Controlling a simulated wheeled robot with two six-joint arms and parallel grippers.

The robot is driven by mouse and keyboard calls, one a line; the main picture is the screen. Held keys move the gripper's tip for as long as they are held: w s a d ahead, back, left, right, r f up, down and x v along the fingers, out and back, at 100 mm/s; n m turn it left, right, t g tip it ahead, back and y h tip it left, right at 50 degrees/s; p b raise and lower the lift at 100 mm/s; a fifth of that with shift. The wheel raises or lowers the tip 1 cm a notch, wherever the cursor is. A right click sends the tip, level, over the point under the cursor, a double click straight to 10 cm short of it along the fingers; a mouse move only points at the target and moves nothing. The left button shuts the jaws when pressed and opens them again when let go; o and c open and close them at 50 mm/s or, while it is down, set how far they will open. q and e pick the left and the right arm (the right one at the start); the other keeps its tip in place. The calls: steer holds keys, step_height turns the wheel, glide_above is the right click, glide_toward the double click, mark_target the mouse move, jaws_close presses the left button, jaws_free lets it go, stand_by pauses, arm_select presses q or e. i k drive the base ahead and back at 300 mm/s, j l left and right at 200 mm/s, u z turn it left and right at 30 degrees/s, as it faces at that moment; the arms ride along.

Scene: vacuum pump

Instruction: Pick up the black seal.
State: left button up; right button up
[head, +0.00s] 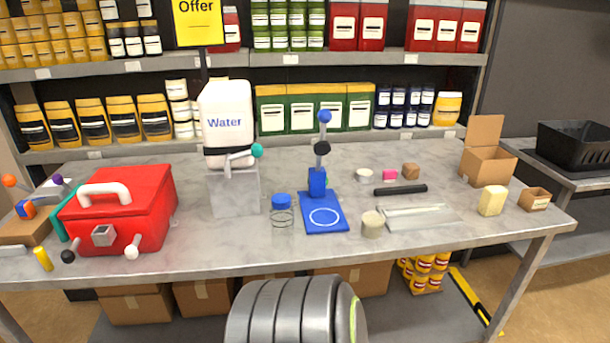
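No loose part is clearly recognizable as the black seal. A black disc (322,147) sits partway up the upright arm of the blue stand-like device (323,218) at the middle of the table. A clear jar (282,217) with a blue lid (282,201) stands left of the device, with thin dark rings on its wall. A black rod-shaped piece (400,190) lies flat to the device's right. I cannot tell whether any of these is the seal. Neither of my grippers is in view.
A red toolbox (145,205) stands on the left of the table (330,256). A water canister (228,108) sits on a grey block (234,192). A pale tray (422,219), beige cylinder (372,226), yellowish block (492,201) and open carton (487,166) are on the right.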

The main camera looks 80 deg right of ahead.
mark_target(421, 188)
steer(key=z, duration=3.35)
